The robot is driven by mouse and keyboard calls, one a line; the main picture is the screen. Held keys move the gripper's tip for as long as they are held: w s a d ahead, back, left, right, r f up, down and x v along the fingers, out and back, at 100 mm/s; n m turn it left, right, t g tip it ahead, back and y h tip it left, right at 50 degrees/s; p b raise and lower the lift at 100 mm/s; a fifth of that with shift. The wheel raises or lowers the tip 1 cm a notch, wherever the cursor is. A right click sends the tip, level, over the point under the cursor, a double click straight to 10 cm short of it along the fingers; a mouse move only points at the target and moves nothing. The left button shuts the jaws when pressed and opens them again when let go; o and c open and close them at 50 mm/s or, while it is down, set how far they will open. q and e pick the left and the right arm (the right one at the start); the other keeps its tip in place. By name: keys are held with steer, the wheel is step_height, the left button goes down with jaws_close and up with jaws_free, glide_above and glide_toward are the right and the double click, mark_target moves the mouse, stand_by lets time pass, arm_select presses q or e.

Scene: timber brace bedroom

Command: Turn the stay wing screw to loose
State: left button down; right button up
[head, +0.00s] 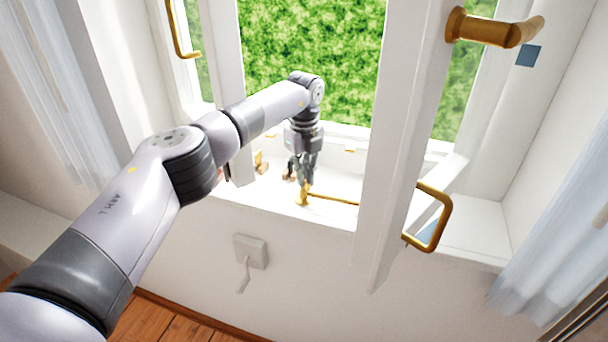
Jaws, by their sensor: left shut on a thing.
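My left gripper (304,178) is at the window sill, pointing down, at the left end of the brass stay. It is shut on a small brass part there, which I take to be the stay wing screw (303,199). The fingers hide most of the screw, so its turn angle cannot be told. The thin brass stay bar (334,200) runs from the screw to the right, toward the open window sash (394,140). My right gripper is not in view.
The open sash stands into the room right of my gripper, with a brass handle (436,218) low on it. Another brass handle (490,29) is at upper right. Brass fittings (260,162) sit on the sill at left. A wall box with a crank (250,252) is below. Curtains (565,245) hang at both sides.

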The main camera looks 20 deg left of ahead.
arm_select(q)
steer(key=n, duration=0.7)
steer(key=shift+w+r, duration=0.1)
steer(key=shift+r, duration=0.05)
stand_by(0.6)
steer(key=c, duration=1.8)
jaws_free()
steer(key=shift+o, duration=0.2)
step_height(320, 180, up, 12)
